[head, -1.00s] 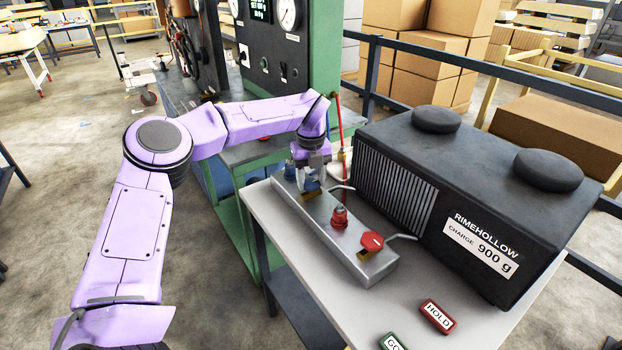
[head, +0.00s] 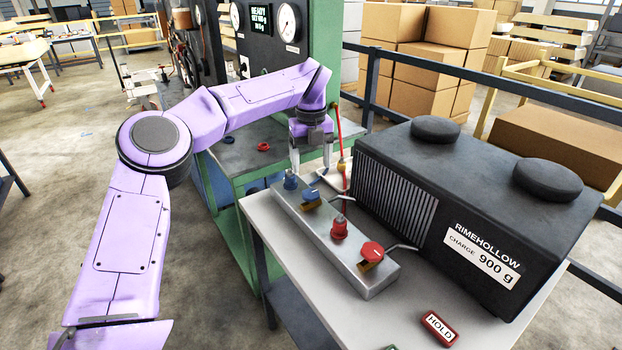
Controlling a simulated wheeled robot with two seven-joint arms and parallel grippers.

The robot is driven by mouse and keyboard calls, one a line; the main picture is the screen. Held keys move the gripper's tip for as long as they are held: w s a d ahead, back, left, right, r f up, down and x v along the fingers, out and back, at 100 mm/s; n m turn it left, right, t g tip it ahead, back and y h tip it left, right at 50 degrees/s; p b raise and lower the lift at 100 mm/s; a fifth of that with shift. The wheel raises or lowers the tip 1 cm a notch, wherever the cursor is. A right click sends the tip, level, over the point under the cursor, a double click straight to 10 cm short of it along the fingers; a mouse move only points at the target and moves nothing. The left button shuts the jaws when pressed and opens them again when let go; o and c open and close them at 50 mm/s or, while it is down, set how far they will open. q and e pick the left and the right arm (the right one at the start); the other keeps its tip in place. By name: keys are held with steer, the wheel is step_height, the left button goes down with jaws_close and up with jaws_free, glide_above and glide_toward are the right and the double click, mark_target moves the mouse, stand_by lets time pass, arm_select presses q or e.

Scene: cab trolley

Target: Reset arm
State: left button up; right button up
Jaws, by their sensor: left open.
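My left arm reaches in from the left, and its left gripper (head: 311,166) points down with its fingers apart and nothing between them. It hangs just above the far end of a grey metal manifold block (head: 335,245). Below the fingers are a blue fitting (head: 290,181) and a blue knob (head: 311,194) with a tan handle; the gripper looks clear of both. Nearer on the block are a red fitting (head: 339,229) and a red knob (head: 372,251). My right gripper is not in view.
The block stands on a grey trolley top (head: 400,310) beside a black Rimehollow unit (head: 450,210) labelled 900 g. A red HOLD plate (head: 439,328) lies near the front. A green machine (head: 285,90) with gauges stands behind, and a dark railing (head: 500,85) runs behind the unit.

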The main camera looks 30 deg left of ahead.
arm_select(q)
steer(key=shift+r, duration=0.85)
